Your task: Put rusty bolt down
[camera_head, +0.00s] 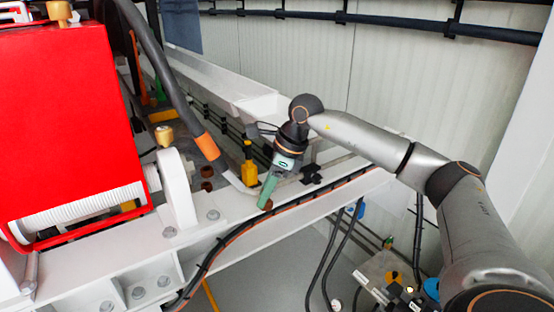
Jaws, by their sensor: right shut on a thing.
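My right arm comes in from the right, and its gripper (268,196) points down at the white steel beam (232,206). The gripper's green finger part ends at a small brown rusty bolt (267,205), and the jaws are shut on it. The bolt is at or just above the beam's top face; I cannot tell whether it touches. Most of the bolt is hidden by the fingers. My left gripper is not in view.
A red pump housing (65,110) fills the left. A grey hose with an orange end (207,147) and a yellow fitting (249,170) stand close by. Another brown bolt-like piece (207,185) sits on the beam. Black cables run along the beam's front edge.

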